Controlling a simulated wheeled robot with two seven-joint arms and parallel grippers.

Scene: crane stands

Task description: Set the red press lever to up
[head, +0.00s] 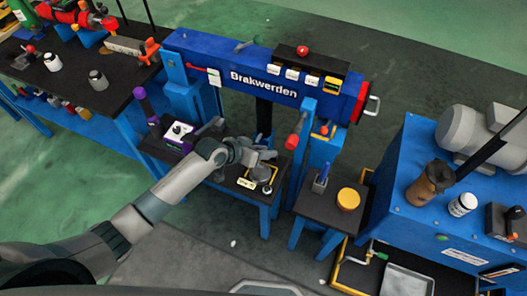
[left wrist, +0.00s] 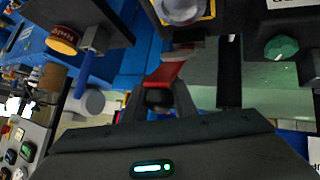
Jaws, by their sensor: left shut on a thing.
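The red press lever (head: 292,142) sits on the right post under the blue Brakwerden press beam (head: 264,80). Its red grip is at the low end, and a grey arm rises from it toward the post. My left gripper (head: 268,155) reaches in from the left, at the lever's grip. In the left wrist view a red piece, which I take to be the lever (left wrist: 166,72), lies between the fingertips of my left gripper (left wrist: 163,88), and the jaws are shut on it. The fingers partly hide it. My right gripper does not show.
A small black-topped stand with a yellow-topped pot (head: 348,199) and a blue clamp (head: 320,182) is right of the lever. A purple-trimmed box (head: 180,132) stands left of my gripper. A blue machine (head: 410,155) fills the right side. Open floor lies in front.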

